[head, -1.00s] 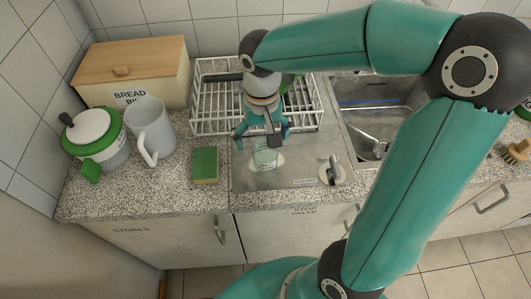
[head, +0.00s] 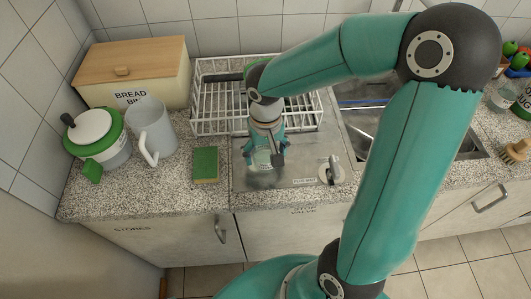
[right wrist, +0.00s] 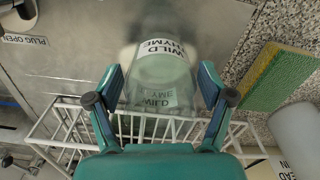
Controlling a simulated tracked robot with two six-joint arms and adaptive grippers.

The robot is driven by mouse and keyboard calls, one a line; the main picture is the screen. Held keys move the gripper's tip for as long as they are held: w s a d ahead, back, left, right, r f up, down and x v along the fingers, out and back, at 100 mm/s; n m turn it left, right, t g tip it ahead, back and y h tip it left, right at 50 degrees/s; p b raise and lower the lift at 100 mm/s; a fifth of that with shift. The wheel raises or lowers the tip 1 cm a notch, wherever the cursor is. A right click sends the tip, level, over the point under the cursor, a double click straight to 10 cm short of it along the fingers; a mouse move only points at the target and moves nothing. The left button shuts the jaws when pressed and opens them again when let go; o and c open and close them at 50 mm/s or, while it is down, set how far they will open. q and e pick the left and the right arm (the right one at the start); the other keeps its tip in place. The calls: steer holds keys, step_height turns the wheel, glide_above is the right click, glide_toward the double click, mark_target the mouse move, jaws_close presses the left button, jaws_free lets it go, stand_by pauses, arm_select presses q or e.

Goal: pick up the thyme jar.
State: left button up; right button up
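The thyme jar (head: 262,159) is clear glass and stands on the metal drainer beside the sink. In the right wrist view the jar (right wrist: 163,72) carries a white label reading "WILD THYME". My right gripper (head: 265,149) is at the jar, its fingers hiding part of it in the head view. In the right wrist view my right gripper (right wrist: 161,78) has its fingers spread, one on either side of the jar. I cannot tell whether either finger touches the glass. My left gripper is not in view.
A white wire rack (head: 212,106) stands behind the jar. A green-and-yellow sponge (head: 205,165) lies to its left, with a grey jug (head: 151,130) and bread bin (head: 133,70) beyond. A plug knob (head: 331,171) is to its right. The counter's front strip is clear.

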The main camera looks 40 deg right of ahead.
steer(key=c, duration=0.8)
steer(key=shift+r, duration=0.15)
